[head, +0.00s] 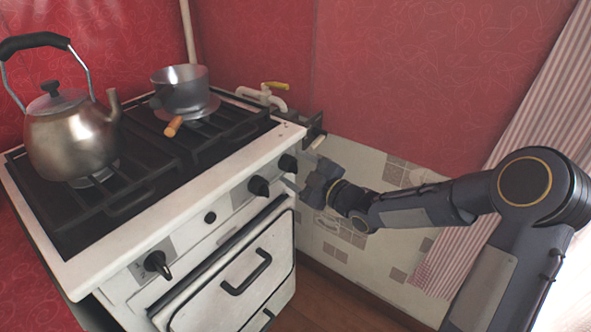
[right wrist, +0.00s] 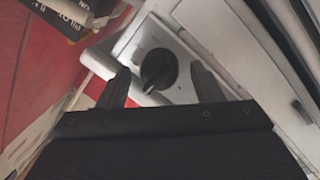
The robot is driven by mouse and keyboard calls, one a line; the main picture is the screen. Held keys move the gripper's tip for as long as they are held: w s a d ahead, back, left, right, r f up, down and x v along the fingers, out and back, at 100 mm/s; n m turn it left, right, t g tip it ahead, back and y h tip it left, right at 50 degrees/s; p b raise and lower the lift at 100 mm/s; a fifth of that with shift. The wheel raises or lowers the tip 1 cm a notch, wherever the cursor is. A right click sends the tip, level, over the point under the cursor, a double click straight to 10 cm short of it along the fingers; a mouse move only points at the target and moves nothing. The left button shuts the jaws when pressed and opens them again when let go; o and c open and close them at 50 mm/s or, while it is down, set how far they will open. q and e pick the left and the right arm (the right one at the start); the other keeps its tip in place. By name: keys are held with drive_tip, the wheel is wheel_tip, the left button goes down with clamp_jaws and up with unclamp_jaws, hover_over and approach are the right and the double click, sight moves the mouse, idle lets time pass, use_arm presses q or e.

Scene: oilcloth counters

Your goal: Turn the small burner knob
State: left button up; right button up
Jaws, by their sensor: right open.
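The stove's white front panel (head: 194,232) carries several black knobs. The knob at the panel's right end (head: 288,163) is nearest my right gripper (head: 305,170). In the right wrist view a round black knob with a raised grip bar (right wrist: 158,70) lies between the two open fingertips of my right gripper (right wrist: 161,80). The fingers stand on either side of it, with gaps visible; I see no contact. Other knobs are a black one (head: 259,186), a small round one (head: 210,217) and a larger one at the left (head: 157,263). My left gripper is out of view.
A steel kettle (head: 72,135) and a small pot with a wooden handle (head: 181,92) stand on the black grates. The oven door handle (head: 246,274) juts out below the knobs. A pipe with a yellow valve (head: 275,86) is behind the stove. A striped curtain (head: 520,130) hangs at right.

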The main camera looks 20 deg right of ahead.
drive_tip(key=shift+w+a, duration=0.2)
drive_tip(key=shift+w, duration=0.15)
drive_tip(key=c, duration=1)
drive_tip(key=shift+o, duration=0.2)
